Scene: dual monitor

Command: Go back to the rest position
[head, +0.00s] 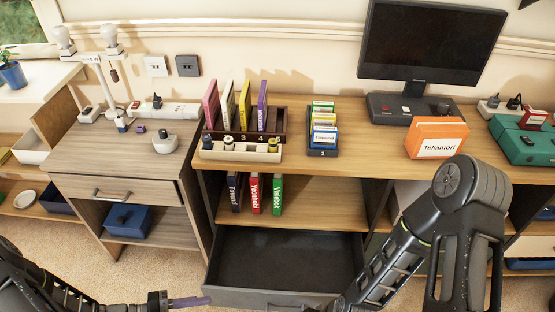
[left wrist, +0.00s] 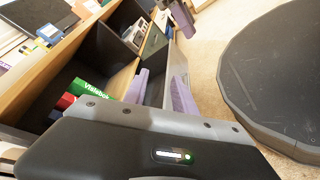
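My left gripper (head: 188,302) is at the bottom edge of the head view, in front of the desk and left of the pulled-out drawer. Only part of it shows there, with a purple finger pointing right. In the left wrist view its two purple fingers (left wrist: 161,88) stand apart with nothing seen between them. My right arm comes in from the right and bends down past the desk front; its gripper is cut off in the head view. Part of what looks like my right gripper (left wrist: 181,17) shows at the top of the left wrist view, its opening unclear.
The dark drawer (head: 285,262) is pulled out and looks empty. Books (head: 255,193) stand on the shelf above it. The desktop holds a book rack (head: 272,128), an orange box (head: 437,138) and a monitor (head: 432,42). A side cabinet (head: 120,190) stands left. Carpet (head: 70,240) is clear there.

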